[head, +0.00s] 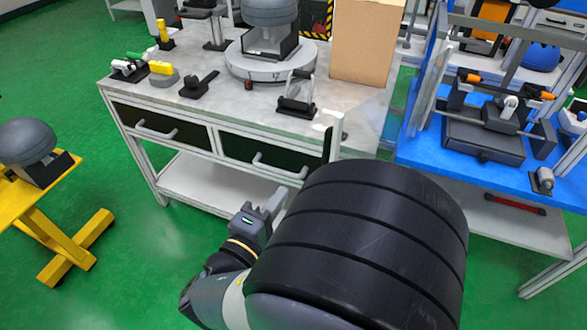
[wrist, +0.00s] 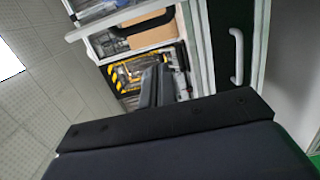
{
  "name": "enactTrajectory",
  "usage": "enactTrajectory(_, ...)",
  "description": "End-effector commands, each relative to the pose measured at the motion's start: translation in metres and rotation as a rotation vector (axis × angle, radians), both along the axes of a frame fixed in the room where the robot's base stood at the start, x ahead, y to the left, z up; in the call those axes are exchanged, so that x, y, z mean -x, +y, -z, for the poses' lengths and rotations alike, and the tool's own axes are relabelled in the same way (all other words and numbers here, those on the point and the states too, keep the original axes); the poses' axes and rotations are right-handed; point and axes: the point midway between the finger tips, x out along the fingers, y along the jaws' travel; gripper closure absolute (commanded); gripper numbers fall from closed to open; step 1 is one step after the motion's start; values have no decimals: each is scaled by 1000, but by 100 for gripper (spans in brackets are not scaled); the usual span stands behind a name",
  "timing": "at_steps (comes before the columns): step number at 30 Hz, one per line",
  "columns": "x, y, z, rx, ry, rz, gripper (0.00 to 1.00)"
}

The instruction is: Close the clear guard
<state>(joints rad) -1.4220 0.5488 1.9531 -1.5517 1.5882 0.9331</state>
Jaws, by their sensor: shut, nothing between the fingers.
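A clear panel, which looks like the guard (head: 372,112), stands out from the left side of the blue drop-tower bench in the head view. A pale upright bar (head: 336,130) is at its left edge, so it looks swung open. The lower part of that bar is hidden behind my dark arm link. My gripper (head: 272,203) is low in front of the drawer bench, left of and below the bar, apart from it. In the wrist view my gripper (wrist: 157,84) is shut and empty. I cannot make out the guard in the wrist view.
The blue bench (head: 410,150) carries a dark fixture (head: 485,140) with orange-tipped parts. The grey workbench (head: 215,95) holds tools, a cardboard box (head: 366,42) and a domed headform (head: 270,15). A yellow stand (head: 30,195) is at left. Green floor is free between.

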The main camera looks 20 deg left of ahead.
Motion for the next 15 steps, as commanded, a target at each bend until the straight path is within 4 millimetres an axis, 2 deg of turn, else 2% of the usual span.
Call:
enactTrajectory(5, -18, -4, 1, 0, 1, 5, 100)
enactTrajectory(15, -77, -16, 1, 1, 2, 8, 100)
